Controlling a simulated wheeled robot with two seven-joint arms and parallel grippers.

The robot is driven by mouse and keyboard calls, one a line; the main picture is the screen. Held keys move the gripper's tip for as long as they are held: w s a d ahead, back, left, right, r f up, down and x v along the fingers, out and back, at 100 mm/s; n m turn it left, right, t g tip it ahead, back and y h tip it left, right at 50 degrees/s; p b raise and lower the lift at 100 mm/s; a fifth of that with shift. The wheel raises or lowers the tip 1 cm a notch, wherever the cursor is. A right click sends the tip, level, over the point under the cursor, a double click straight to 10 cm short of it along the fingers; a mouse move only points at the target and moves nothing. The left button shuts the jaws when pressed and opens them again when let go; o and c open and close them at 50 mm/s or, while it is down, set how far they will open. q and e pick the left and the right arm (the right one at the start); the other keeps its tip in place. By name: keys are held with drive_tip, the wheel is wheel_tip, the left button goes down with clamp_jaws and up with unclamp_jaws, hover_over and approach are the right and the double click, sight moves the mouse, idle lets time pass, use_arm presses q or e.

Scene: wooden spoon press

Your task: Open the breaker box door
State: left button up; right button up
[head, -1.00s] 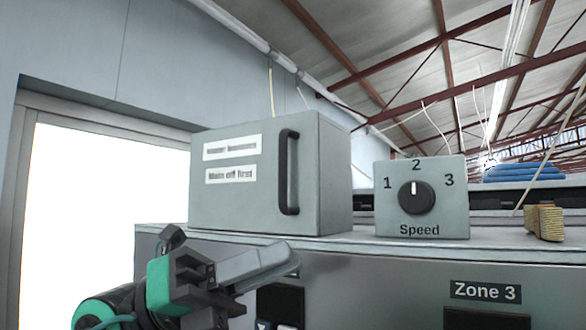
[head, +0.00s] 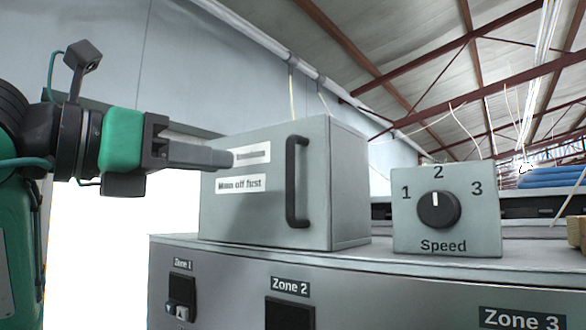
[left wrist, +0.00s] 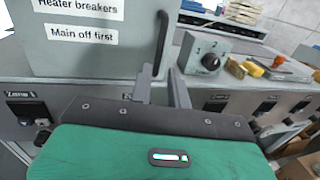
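The breaker box (head: 345,190) is a grey metal box on top of the machine cabinet. Its door (head: 250,218) is shut and carries two white labels and a black vertical bar handle (head: 297,182). The handle also shows in the left wrist view (left wrist: 163,43), ahead of my fingers and roughly in line with the gap between them. My left gripper (head: 228,158) is level with the labels, left of the handle and apart from it. In the left wrist view its two fingers (left wrist: 162,88) stand apart with nothing between them. My right gripper is out of view.
A speed dial box (head: 446,212) stands right of the breaker box. The cabinet front (head: 215,285) below has zone switches. Yellow blocks (left wrist: 255,68) lie past the dial. Free air lies in front of the door.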

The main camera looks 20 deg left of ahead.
sight(287, 171)
use_arm(q)
drive_tip(key=shift+p+x, duration=3)
drive_tip(key=shift+x, duration=3.5)
drive_tip(key=shift+s, duration=0.1)
clamp_jaws()
